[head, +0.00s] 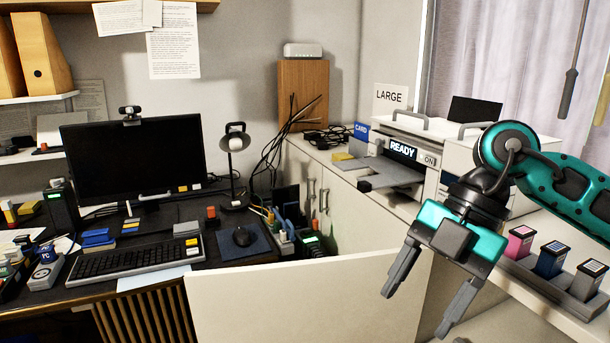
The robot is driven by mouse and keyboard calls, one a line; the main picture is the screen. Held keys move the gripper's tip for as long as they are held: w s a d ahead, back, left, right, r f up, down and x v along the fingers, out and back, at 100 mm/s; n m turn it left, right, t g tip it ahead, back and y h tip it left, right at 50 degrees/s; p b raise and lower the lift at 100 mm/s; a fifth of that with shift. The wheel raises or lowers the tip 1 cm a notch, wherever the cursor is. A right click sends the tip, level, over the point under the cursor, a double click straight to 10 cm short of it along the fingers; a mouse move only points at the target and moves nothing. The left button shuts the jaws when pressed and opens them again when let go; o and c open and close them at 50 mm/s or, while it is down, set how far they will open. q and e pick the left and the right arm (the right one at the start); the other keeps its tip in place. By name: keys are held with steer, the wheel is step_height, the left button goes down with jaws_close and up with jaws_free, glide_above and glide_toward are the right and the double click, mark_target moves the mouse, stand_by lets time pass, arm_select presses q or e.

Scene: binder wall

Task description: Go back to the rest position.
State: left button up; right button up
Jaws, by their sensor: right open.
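My right gripper (430,300) is at the lower right of the head view. Its two grey fingers point down and are spread apart, with nothing between them. It hangs in front of the white cabinet and beside the tray of ink cartridges, apart from both as far as I can see. The teal arm behind it comes in from the right edge. My left gripper does not show.
A desk (240,268) with a monitor (135,160), keyboard (135,258) and lamp (236,150) stands left. A pale panel (300,305) rises at the front. A printer (395,170) reading READY sits on the cabinet (345,205). An ink cartridge (550,258) stands right.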

steer(key=s+a+r+n+g+y, duration=0.1)
steer(key=s+a+n+g+y, duration=0.2)
steer(key=a+y, duration=1)
steer(key=w+d+f+m+t+y, duration=0.1)
steer(key=w+f+m+t, duration=0.15)
steer(key=m+t, duration=0.55)
steer(key=w+d+f+m+t+y, duration=0.1)
steer(key=w+d+m+t, duration=0.1)
steer(key=w+m+t, duration=0.5)
steer(key=s+d+f+m+t+h, duration=0.1)
steer(key=d+f+m+t+h, duration=0.2)
steer(key=f+m+t+h, duration=0.25)
steer(key=s+d+f+m+t+h, duration=0.2)
steer(key=d+f+m+h, duration=0.3)
steer(key=f, duration=0.4)
steer(key=s+d+f+m+g+h, duration=0.1)
steer(key=s+d+f+g+h, duration=0.1)
steer(key=s+f, duration=0.4)
steer(key=s+d+f+m+g+h, duration=0.1)
steer(key=s+d+f+g+h, duration=0.2)
steer(key=f, duration=0.9)
steer(key=s+g+h, duration=0.1)
steer(key=s+h, duration=0.1)
steer(key=s, duration=0.1)
steer(key=shift+s+d+f+h, duration=0.15)
steer(key=shift+s+d+h, duration=0.15)
steer(key=shift+s+h, duration=0.05)
